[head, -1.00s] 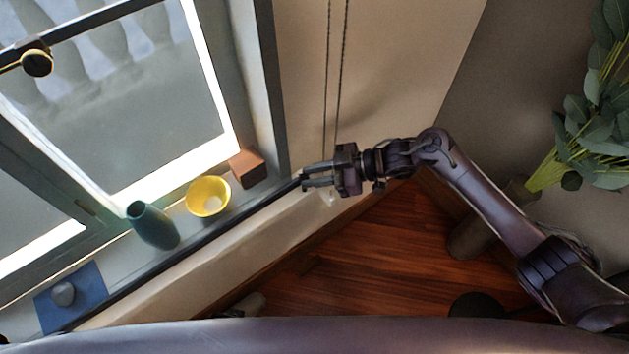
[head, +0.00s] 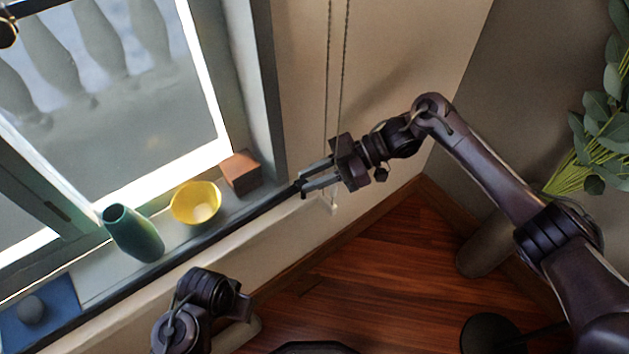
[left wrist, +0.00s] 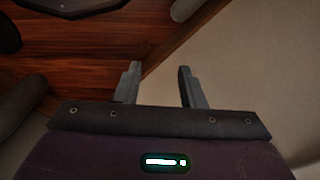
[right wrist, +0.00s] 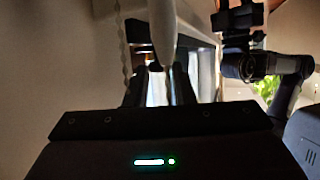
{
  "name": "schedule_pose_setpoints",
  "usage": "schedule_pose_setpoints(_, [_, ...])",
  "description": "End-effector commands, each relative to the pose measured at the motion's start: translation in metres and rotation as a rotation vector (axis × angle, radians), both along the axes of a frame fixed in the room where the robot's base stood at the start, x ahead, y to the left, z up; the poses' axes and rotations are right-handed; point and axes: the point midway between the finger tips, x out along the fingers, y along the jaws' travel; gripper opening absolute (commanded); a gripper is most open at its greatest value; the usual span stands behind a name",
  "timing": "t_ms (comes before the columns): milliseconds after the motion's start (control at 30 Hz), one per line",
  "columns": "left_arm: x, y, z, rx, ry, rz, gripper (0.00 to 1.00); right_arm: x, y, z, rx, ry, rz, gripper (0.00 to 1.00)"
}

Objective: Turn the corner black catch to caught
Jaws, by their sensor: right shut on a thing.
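A small black catch (head: 302,188) sits at the right end of the dark sill edge, by the corner of the window frame. My right gripper (head: 304,181) reaches it from the right, with its fingertips shut on it; the fingers hide part of it, so its turn angle is hard to tell. In the right wrist view the gripper (right wrist: 163,84) is dark, and a pale cord pull hangs in front of the fingers. My left gripper (left wrist: 158,68) is open and empty in the left wrist view. A second black knob (head: 8,30) is at the upper left.
On the sill stand a brown block (head: 240,172), a yellow bowl (head: 183,205), a teal vase (head: 135,235) and a blue mat (head: 62,293) with a grey stone (head: 30,310). Blind cords (head: 327,90) hang behind my right gripper. A leafy plant (head: 600,120) is at the right.

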Motion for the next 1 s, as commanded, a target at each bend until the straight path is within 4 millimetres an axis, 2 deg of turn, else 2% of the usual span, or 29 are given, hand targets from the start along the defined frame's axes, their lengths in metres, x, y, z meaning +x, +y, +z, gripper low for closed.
schedule_pose_setpoints(200, [-0.002, -0.002, 0.013, -0.003, -0.007, -0.009, 0.36, 0.0, 0.002, 0.0, 0.004, -0.003, 0.021, 0.0])
schedule_pose_setpoints(667, [-0.002, -0.003, 0.016, -0.005, -0.009, -0.011, 0.36, 0.0, 0.002, 0.001, 0.003, -0.002, 0.026, 0.0])
schedule_pose_setpoints(700, [-0.002, -0.002, 0.016, -0.005, -0.009, -0.011, 0.36, 0.0, 0.002, 0.001, 0.003, -0.002, 0.026, 0.25])
schedule_pose_setpoints(733, [-0.002, -0.002, 0.016, -0.005, -0.009, -0.011, 0.36, 0.0, 0.002, 0.001, 0.003, -0.002, 0.026, 0.29])
schedule_pose_setpoints(1000, [-0.002, -0.002, 0.016, -0.004, -0.01, -0.01, 0.36, 0.0, 0.001, 0.001, 0.001, -0.001, 0.024, 0.3])
